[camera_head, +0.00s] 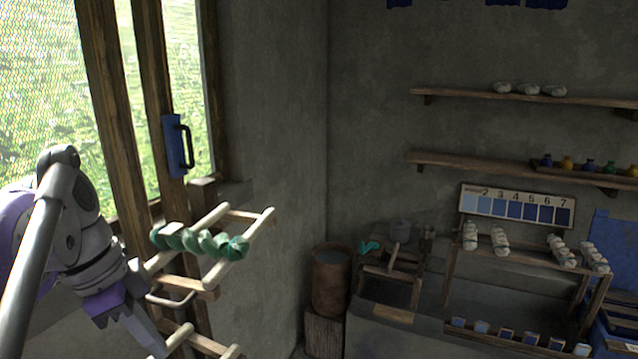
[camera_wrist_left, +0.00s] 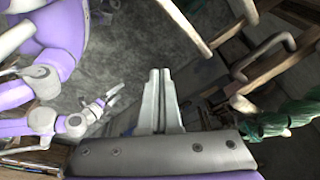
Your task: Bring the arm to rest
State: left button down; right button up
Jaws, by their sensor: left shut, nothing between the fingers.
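My left arm comes in from the left in the head view. Its gripper (camera_head: 158,345) points down and to the right, low in the picture beside the wooden frame. In the left wrist view its two fingers (camera_wrist_left: 160,75) lie side by side, shut with nothing between them. A second purple and grey arm of mine shows at the left of the wrist view, with its small end (camera_wrist_left: 112,95) over the floor; its finger state is too small to tell.
A wooden rack (camera_head: 240,218) with a green yarn skein (camera_head: 200,241) stands close to my left gripper. The skein also shows in the wrist view (camera_wrist_left: 285,118). A rusty barrel (camera_head: 331,281), a numbered board (camera_head: 515,206) and shelves (camera_head: 520,97) are farther right.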

pick_arm(q)
jog(key=s+d+f+n+t+y, duration=0.1)
jog(key=f+n, duration=0.5)
jog(key=f, duration=0.9)
jog(key=s+d+f+n+t+y, duration=0.1)
jog(key=s+d+f+n+t, duration=0.2)
jog(key=f, duration=1.2)
jog(key=d+n+t, duration=0.1)
jog(key=n, duration=0.2)
jog(key=shift+s+y, duration=0.15)
jog(key=shift+y, duration=0.15)
jog(key=shift+n, duration=0.3)
